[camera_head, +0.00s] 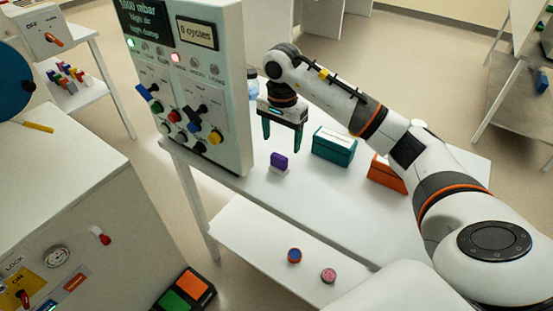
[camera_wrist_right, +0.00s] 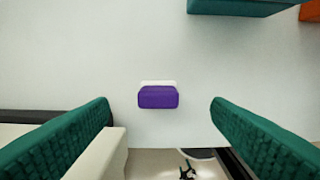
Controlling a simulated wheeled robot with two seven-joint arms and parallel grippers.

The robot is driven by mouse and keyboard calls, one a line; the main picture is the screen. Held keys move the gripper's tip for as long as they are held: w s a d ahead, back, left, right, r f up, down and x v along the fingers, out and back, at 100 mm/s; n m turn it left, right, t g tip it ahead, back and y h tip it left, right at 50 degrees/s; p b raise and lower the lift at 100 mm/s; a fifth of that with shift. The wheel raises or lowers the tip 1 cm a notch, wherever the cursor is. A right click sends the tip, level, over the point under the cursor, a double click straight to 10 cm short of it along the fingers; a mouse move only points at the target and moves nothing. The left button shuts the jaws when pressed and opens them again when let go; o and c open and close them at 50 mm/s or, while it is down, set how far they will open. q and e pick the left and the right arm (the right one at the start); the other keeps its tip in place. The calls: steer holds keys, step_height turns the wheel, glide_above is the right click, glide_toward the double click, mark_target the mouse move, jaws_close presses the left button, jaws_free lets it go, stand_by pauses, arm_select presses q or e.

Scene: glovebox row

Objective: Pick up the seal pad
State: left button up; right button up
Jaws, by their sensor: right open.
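The seal pad looks to be the small purple block (camera_head: 278,161) with a white part, on the white table beside the control panel. It also shows in the right wrist view (camera_wrist_right: 158,98), centred between the two fingers and ahead of them, with a white strip along its far edge. My right gripper (camera_head: 282,144) hangs above the table with its green fingers pointing down, just above the pad and apart from it. The fingers stand wide apart (camera_wrist_right: 162,128) with nothing between them. My left gripper is not in view.
A teal box (camera_head: 334,148) and an orange box (camera_head: 385,175) stand to the right of the pad. The control panel (camera_head: 207,85) rises to its left. Two small round items (camera_head: 294,255) (camera_head: 328,275) lie on the lower white shelf. The table front is clear.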

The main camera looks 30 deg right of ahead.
mark_target(279, 156)
steer(key=shift+s+f, duration=0.2)
steer(key=shift+f, duration=1)
steer(key=shift+w+f, duration=0.2)
steer(key=shift+f, duration=0.15)
steer(key=shift+a+f+p, duration=0.1)
steer(key=shift+f+p, duration=0.2)
steer(key=shift+f, duration=0.05)
steer(key=f, duration=0.2)
steer(key=f+p, duration=0.1)
steer(key=shift+s+a+f, duration=0.1)
steer(key=shift+a+f, duration=0.1)
steer(key=shift+a, duration=0.05)
steer(key=shift+f, duration=0.6)
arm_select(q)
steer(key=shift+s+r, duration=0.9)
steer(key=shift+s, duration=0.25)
arm_select(e)
steer(key=c, duration=1.1)
